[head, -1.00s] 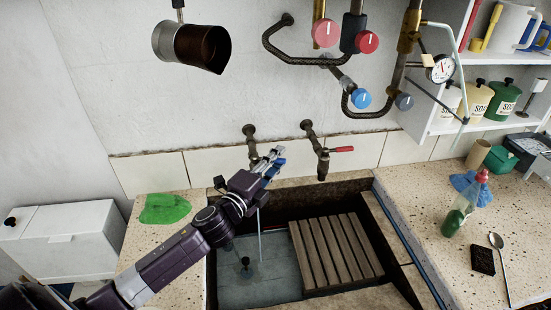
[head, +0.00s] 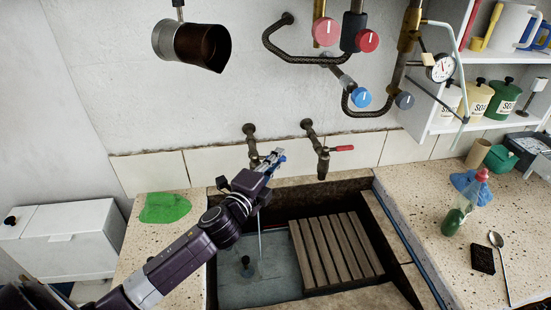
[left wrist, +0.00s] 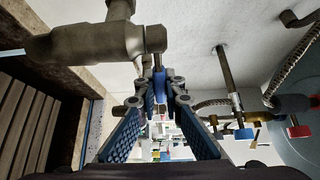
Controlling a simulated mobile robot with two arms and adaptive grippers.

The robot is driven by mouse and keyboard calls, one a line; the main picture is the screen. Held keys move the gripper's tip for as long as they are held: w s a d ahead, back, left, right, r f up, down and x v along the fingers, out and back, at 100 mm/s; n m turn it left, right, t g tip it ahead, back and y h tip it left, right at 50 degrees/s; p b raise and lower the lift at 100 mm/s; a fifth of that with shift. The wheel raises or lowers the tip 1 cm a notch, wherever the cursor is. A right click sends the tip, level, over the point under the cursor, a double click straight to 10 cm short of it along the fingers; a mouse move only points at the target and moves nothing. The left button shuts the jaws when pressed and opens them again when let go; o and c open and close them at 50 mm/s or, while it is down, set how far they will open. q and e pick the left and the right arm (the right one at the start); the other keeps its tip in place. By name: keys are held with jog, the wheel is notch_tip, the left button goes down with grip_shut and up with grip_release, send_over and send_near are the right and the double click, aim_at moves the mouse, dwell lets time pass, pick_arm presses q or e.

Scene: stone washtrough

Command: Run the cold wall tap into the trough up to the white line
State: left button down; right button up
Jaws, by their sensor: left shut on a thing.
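The cold wall tap (head: 251,142) is the left of two dark taps over the trough (head: 290,187). My left gripper (head: 272,160) is at this tap and hides much of it. In the left wrist view, its blue lever (left wrist: 160,84) is between my closed fingers, and the tap body (left wrist: 100,42) is beside them. A thin stream of water (head: 259,240) falls into the trough's left part, where bluish water (head: 240,290) lies around a dark plug (head: 246,262). I cannot make out the white line. My right gripper is not in view.
A slatted wooden board (head: 335,252) fills the trough's right side. The red-levered tap (head: 322,160) is close to the right of my gripper. Pipes with red and blue knobs (head: 361,97) and a metal jug (head: 192,46) hang above. A green cloth (head: 164,208) lies left.

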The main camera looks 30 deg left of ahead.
pick_arm(q)
jog(key=shift+w+a+n+g+y+b, duration=0.2)
jog(key=shift+w+n+y+b, duration=0.15)
jog(key=shift+n+y, duration=0.7)
jog(key=shift+w+a+n+g+y+b, duration=0.1)
jog(key=shift+w+a+n+y+b, duration=0.35)
jog(key=shift+y, duration=1)
jog(key=shift+s+d, duration=0.1)
jog(key=shift+d, duration=0.1)
jog(key=c, duration=2)
grip_release()
jog(key=v, duration=1.1)
jog(key=shift+s+r, duration=0.1)
jog(key=shift+s, duration=0.3)
